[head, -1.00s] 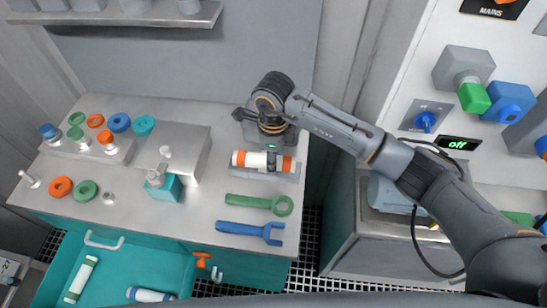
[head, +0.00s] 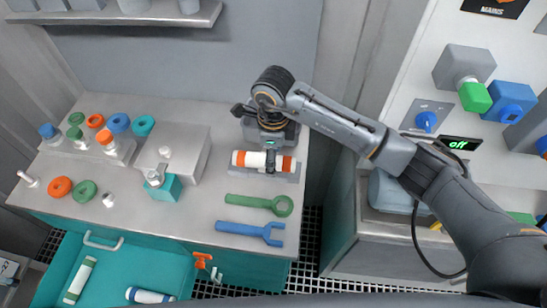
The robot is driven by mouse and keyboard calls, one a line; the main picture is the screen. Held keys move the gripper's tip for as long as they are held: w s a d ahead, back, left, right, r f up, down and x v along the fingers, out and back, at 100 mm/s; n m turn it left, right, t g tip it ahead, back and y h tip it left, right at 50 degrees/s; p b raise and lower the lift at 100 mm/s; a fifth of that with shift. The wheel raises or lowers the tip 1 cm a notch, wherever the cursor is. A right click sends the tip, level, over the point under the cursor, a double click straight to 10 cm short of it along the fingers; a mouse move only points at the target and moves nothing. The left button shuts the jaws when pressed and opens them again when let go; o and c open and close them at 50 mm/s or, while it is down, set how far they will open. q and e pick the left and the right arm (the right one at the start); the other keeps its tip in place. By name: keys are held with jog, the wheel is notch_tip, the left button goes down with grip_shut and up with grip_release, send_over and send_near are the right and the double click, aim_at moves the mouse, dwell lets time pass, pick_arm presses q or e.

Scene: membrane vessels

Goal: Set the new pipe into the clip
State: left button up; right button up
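A white pipe with orange ends (head: 247,159) lies level on a small grey plate (head: 293,174) at the right end of the grey bench. A dark upright piece crosses its middle; I cannot tell whether this is the clip or a fingertip. My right gripper (head: 268,150) points down directly over the pipe's middle. Its fingers are too small and dark to show whether they grip the pipe. My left gripper is out of view. Two other pipes, one with green ends (head: 80,281) and one with blue ends (head: 150,296), lie in the teal drawer below.
A green ring spanner (head: 258,203) and a blue open spanner (head: 250,230) lie in front of the pipe. A grey block (head: 185,150), a teal-based fitting (head: 163,187) and several coloured rings stand to the left. A wall panel with a lit "off" display (head: 459,143) is at right.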

notch_tip(320, 180, up, 11)
dwell(0.3)
jog(key=shift+s+f, duration=0.1)
jog(key=shift+f, duration=0.1)
dwell(0.3)
